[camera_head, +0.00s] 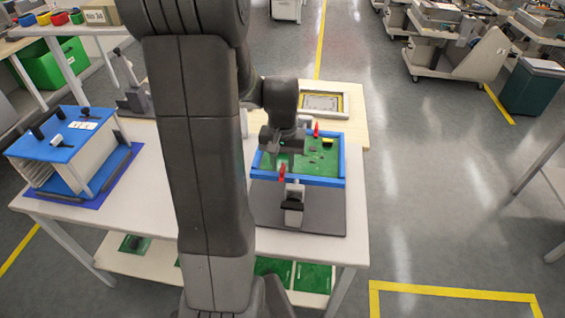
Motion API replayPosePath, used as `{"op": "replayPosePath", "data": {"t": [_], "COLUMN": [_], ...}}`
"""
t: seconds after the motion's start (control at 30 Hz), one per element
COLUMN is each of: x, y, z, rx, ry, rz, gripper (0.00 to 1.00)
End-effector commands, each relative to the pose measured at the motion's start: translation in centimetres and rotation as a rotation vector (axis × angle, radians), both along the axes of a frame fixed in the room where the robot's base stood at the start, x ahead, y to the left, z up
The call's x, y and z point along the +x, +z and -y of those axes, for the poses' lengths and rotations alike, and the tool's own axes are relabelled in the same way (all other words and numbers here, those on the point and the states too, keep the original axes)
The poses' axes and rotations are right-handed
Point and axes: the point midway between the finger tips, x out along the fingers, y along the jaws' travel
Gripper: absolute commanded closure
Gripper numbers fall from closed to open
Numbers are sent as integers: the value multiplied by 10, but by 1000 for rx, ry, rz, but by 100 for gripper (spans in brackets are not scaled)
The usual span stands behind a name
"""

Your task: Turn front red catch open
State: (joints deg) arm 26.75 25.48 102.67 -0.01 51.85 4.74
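The front red catch (282,173) stands upright at the near edge of a blue frame (318,181) around a green board (318,158). A second red catch (316,130) stands at the frame's far side. My gripper (281,160) is over the left part of the board, just above and behind the front catch in the picture. Its fingers are small and dark, and I cannot tell whether they touch the catch or how far apart they are.
A grey plate (325,212) with a black-and-white clamp (293,205) lies in front of the frame. A blue-topped rack (65,140) stands at the table's left. A yellow-edged frame (322,103) lies behind. My arm hides the table's middle.

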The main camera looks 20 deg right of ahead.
Motion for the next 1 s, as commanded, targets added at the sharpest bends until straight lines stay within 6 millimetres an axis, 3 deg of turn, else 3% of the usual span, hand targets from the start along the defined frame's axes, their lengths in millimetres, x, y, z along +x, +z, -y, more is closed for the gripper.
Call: {"op": "replayPosePath", "data": {"t": [0.37,0.5,1.0], "x": [0,0,0], "y": [-5,-5,-5], "z": [0,0,0], "rx": [0,0,0], "ry": [0,0,77], "rz": [0,0,1], "gripper": [72,99,100]}}
